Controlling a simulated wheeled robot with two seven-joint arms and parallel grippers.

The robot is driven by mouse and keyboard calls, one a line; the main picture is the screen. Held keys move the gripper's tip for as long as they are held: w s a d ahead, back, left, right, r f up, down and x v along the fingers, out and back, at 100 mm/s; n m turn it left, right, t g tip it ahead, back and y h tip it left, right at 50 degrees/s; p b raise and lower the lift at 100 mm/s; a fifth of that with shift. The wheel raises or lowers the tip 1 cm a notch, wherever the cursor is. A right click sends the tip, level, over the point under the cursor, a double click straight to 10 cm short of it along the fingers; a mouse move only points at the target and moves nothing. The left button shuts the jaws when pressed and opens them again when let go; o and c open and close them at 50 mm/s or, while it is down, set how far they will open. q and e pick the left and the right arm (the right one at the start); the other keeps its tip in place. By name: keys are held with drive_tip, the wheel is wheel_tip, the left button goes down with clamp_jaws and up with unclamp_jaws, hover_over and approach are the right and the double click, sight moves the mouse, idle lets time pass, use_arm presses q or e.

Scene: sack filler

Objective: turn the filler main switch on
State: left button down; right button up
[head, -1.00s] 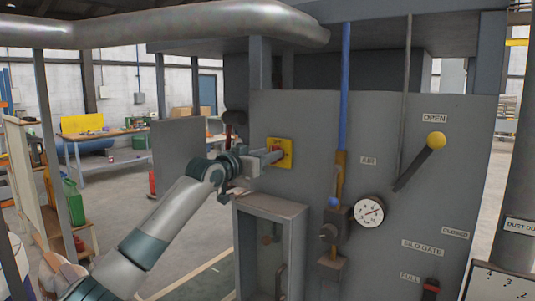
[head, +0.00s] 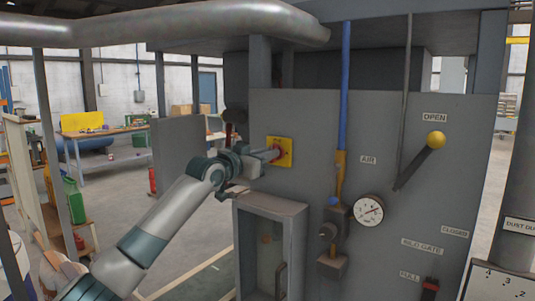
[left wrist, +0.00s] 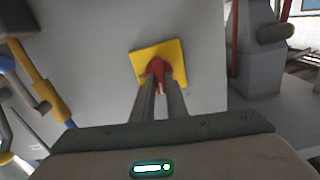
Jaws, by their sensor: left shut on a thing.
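The main switch is a red knob on a yellow square plate (head: 287,151) on the grey filler panel. In the left wrist view the yellow plate (left wrist: 174,52) looks tilted, and the red knob (left wrist: 157,68) sits between my fingertips. My left gripper (head: 274,153) reaches in from the left, its fingers at the plate; it also shows in the left wrist view (left wrist: 158,80). It is shut on the red knob, and the fingers hide part of the knob. My right gripper is in neither view.
Right of the switch are a blue pipe (head: 345,85), a pressure gauge (head: 369,210) and a lever with a yellow ball (head: 436,139). A thick duct (head: 190,24) runs overhead.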

use_arm(q)
drive_tip(key=shift+s+d+f+m+p, duration=0.1)
drive_tip(key=shift+m+p, duration=1.25)
drive_tip(key=shift+m, duration=1.45)
drive_tip(key=shift+s+d+f+m+p, duration=0.15)
drive_tip(key=shift+m+p, duration=1.25)
drive_tip(key=shift+m, duration=1.4)
drive_tip(key=shift+w+a+f+m+p, duration=0.1)
drive_tip(key=shift+m+p, duration=1.25)
drive_tip(key=shift+m, duration=1.45)
drive_tip(key=c, duration=1.8)
unclamp_jaws()
drive_tip(key=shift+d, duration=0.1)
drive_tip(key=shift+o, duration=0.2)
drive_tip(key=shift+s, duration=0.15)
drive_tip(key=b+v, duration=0.7)
drive_tip(key=v, duration=1)
